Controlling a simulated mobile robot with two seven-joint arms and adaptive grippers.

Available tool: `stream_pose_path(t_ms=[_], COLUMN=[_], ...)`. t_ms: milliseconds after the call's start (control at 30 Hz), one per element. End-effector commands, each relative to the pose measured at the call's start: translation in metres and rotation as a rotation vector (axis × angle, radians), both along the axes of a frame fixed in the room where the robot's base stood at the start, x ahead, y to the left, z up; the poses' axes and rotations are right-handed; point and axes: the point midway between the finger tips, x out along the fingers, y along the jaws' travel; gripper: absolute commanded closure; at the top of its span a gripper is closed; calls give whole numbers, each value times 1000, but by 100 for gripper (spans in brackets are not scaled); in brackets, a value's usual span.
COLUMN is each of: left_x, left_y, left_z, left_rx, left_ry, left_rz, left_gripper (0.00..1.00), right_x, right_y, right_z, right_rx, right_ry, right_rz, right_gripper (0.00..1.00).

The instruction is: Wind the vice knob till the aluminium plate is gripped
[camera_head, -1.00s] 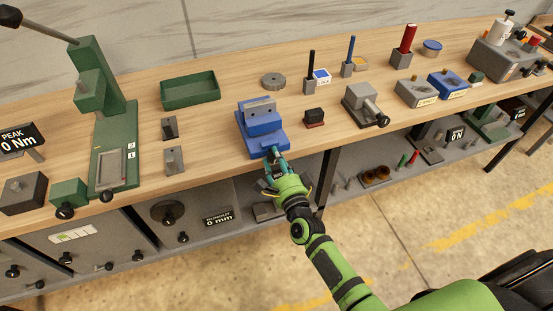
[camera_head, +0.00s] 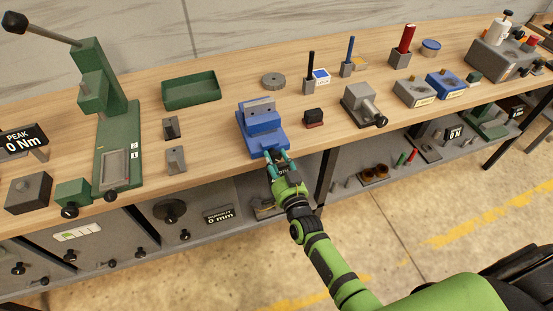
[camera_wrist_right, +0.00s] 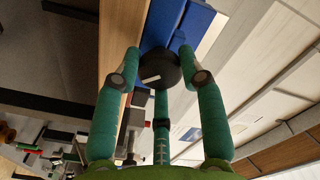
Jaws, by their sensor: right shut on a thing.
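The blue vice (camera_head: 262,122) stands at the front edge of the wooden bench in the head view. Its dark round knob (camera_wrist_right: 158,70) shows in the wrist view, with a white mark on its face. My right gripper (camera_head: 277,157) is at the vice's front, its teal fingers around the knob and shut on it. A small greyish strip shows at the top of the vice. I cannot tell whether it is the aluminium plate or a jaw face, nor whether there is a gap. My left gripper is not in view.
A small dark red-based block (camera_head: 313,118) and a grey vice-like block (camera_head: 364,104) stand to the right. A green tray (camera_head: 191,89) lies behind, left. A green press (camera_head: 118,140) stands further left. A shelf (camera_head: 345,192) runs under the bench.

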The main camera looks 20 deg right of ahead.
Motion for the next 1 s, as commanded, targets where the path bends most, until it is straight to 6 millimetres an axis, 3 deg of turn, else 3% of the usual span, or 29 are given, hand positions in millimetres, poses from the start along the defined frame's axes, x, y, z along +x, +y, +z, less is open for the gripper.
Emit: stream_pose_path(t_ms=[500,1000], left_x=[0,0], left_y=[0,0], left_z=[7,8], left_rx=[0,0], left_ry=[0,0], left_rz=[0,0], left_gripper=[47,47], right_x=[2,1], right_y=[0,0], right_z=[3,2], right_rx=[-429,-584], right_ry=[-21,-24], right_rz=[-2,-1], right_gripper=[92,92])
